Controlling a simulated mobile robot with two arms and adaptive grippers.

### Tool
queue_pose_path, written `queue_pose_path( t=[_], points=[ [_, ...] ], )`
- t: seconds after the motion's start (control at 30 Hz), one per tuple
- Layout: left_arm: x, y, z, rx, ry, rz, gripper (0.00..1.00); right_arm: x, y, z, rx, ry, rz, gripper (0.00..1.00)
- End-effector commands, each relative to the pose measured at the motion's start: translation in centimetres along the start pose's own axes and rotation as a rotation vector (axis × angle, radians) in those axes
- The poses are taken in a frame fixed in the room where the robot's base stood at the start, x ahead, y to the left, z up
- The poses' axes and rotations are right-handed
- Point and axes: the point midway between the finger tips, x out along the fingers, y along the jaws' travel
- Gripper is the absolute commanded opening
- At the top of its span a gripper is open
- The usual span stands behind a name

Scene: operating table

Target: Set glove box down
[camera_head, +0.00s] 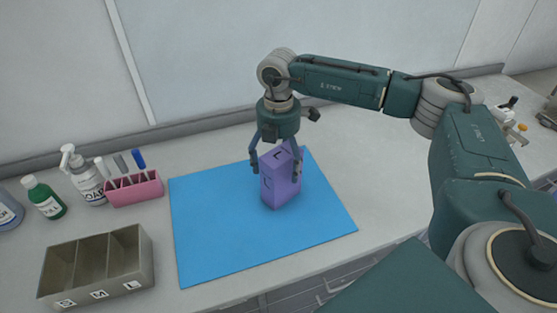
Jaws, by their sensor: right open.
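A purple box (278,186), which looks like the glove box, stands upright on the blue mat (214,235). The left gripper does not show.
A grey bin (137,272) with three compartments marked S, M and L stands at the front left. A pink rack (148,193), a soap bottle (90,183) and a green bottle (46,203) stand behind it. The mat around the box is clear.

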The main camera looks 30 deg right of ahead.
Motion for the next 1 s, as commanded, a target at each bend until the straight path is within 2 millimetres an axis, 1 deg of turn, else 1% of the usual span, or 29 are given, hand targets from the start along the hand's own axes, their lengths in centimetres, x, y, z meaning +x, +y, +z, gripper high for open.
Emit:
queue_pose_path(
  t=[0.07,0.1,0.17,0.27,0.5,0.63,0.8,1.0],
  points=[
    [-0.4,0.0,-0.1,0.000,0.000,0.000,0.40,-0.6,0.0,0.0,0.000,0.000,0.001,0.82],
    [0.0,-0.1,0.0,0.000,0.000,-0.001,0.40,-0.6,0.1,0.0,0.000,0.000,0.002,0.82],
    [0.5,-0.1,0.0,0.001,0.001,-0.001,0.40,-1.3,0.2,0.0,0.000,0.000,0.005,0.82],
    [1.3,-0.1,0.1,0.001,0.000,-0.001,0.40,-3.0,0.1,0.0,0.000,0.001,0.006,0.82],
    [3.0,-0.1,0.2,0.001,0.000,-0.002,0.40,-8.3,0.2,0.0,0.000,0.000,0.005,0.82],
    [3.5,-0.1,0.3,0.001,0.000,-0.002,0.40,-10.5,0.1,-0.1,-0.001,0.001,0.004,0.82],
    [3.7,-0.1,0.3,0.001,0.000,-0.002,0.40,-12.0,0.1,0.0,-0.001,0.000,0.002,0.82],
    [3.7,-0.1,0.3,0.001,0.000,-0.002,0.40,-12.3,0.0,0.0,-0.001,0.000,0.000,0.82]
  ],
)
